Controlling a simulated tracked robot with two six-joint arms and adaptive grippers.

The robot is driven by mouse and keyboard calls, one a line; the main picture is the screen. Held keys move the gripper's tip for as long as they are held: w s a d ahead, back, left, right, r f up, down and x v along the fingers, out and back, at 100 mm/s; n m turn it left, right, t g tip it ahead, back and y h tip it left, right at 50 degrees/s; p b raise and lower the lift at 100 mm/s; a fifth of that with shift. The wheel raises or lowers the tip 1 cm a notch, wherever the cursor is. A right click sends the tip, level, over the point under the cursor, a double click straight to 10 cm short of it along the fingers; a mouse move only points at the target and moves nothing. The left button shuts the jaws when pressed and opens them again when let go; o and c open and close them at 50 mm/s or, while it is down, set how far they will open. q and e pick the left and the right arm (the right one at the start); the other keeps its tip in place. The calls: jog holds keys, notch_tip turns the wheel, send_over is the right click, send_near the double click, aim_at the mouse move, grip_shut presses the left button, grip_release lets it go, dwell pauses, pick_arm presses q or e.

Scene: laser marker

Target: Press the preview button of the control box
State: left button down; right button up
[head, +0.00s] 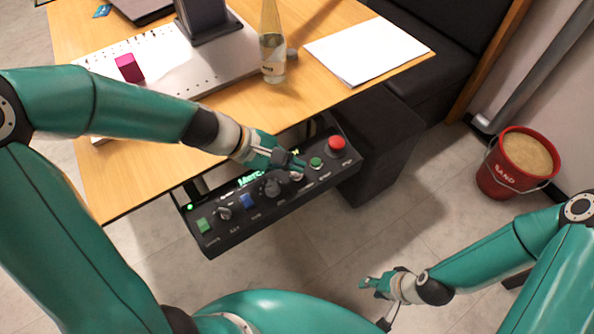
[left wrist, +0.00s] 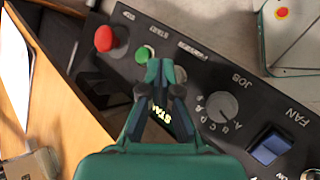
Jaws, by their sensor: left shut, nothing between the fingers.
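The black control box (head: 325,176) hangs at the front edge of the table, and it also fills much of the left wrist view (left wrist: 265,100). My left gripper (head: 298,165) is shut and empty, with its fingertips over the panel beside the green button (head: 316,162). In the left wrist view the closed fingertips (left wrist: 160,66) lie just beside the green button (left wrist: 143,53), near a small white label. The preview button is at least mostly hidden by the fingers; I cannot tell whether they touch it. My right gripper (head: 374,284) hangs low over the floor, away from the box.
A red stop button (head: 336,143), a dark knob (head: 272,187) and a blue switch (head: 247,201) share the panel. A bottle (head: 272,50), white paper (head: 365,50) and a magenta block (head: 129,68) are on the table (head: 120,180). A red sand bucket (head: 510,168) stands right.

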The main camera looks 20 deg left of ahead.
aim_at(293, 174)
dwell(0.4)
pick_arm(q)
jog(key=shift+f+b, duration=0.4)
jog(key=shift+b, duration=0.05)
jog(key=shift+f+b, duration=0.4)
jog(key=shift+b, duration=0.05)
dwell(0.5)
dwell(0.4)
jog(key=shift+r+p, duration=0.75)
jog(key=shift+r, duration=0.1)
notch_tip(293, 174, up, 5)
jog(key=p, duration=0.4)
